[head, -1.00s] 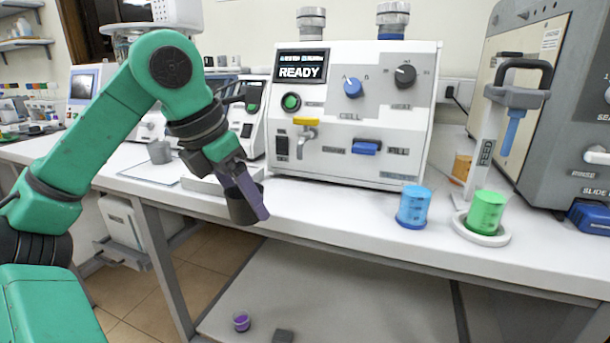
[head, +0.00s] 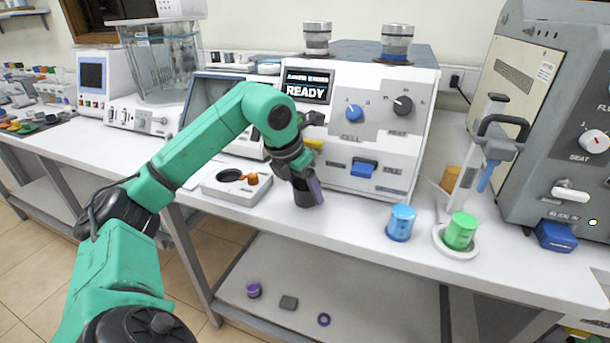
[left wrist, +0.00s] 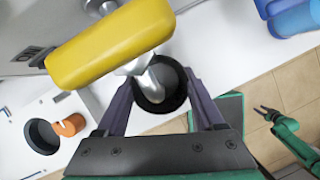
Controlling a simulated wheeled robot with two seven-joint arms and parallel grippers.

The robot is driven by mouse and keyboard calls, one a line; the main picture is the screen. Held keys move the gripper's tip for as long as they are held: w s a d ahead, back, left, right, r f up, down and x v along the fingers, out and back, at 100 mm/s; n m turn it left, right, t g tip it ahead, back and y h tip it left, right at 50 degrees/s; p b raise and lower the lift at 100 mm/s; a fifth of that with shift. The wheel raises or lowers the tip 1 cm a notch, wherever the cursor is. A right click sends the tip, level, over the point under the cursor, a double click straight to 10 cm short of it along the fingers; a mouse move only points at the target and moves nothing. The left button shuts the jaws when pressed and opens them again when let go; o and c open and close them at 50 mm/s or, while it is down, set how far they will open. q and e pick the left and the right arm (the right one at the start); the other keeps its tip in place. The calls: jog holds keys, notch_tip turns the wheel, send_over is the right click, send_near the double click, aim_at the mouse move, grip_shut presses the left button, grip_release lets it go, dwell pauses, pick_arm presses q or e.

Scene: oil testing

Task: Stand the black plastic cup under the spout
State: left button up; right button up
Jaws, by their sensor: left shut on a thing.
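The black plastic cup (head: 305,196) is in my left gripper (head: 307,180), at the front of the white machine marked READY (head: 357,130). In the left wrist view the gripper's purple fingers (left wrist: 163,100) close on both sides of the cup (left wrist: 176,99). The metal spout (left wrist: 152,84) reaches over the cup's opening there, below a yellow handle (left wrist: 110,42). In the head view my arm hides the spout, and the yellow handle (head: 314,144) shows partly. I cannot tell whether the cup touches the table. My right gripper (left wrist: 263,110) shows small in the left wrist view, empty, with fingers apart.
A blue cup (head: 401,223) stands on the table to the right. A green cup (head: 461,231) stands on a round white base (head: 440,245) beside it. A low white box with an orange part (head: 236,187) lies left of my gripper. The table's front edge is close.

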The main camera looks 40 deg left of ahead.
pick_arm(q)
jog(key=shift+f+b, duration=0.65)
jog(key=shift+f, duration=0.2)
jog(key=shift+f, duration=0.15)
jog(key=o, duration=1.3)
jog(key=shift+r, duration=0.4)
jog(key=p+v, duration=0.3)
jog(key=v, duration=0.8)
jog(key=shift+s+r, duration=0.2)
jog(key=shift+r, duration=0.1)
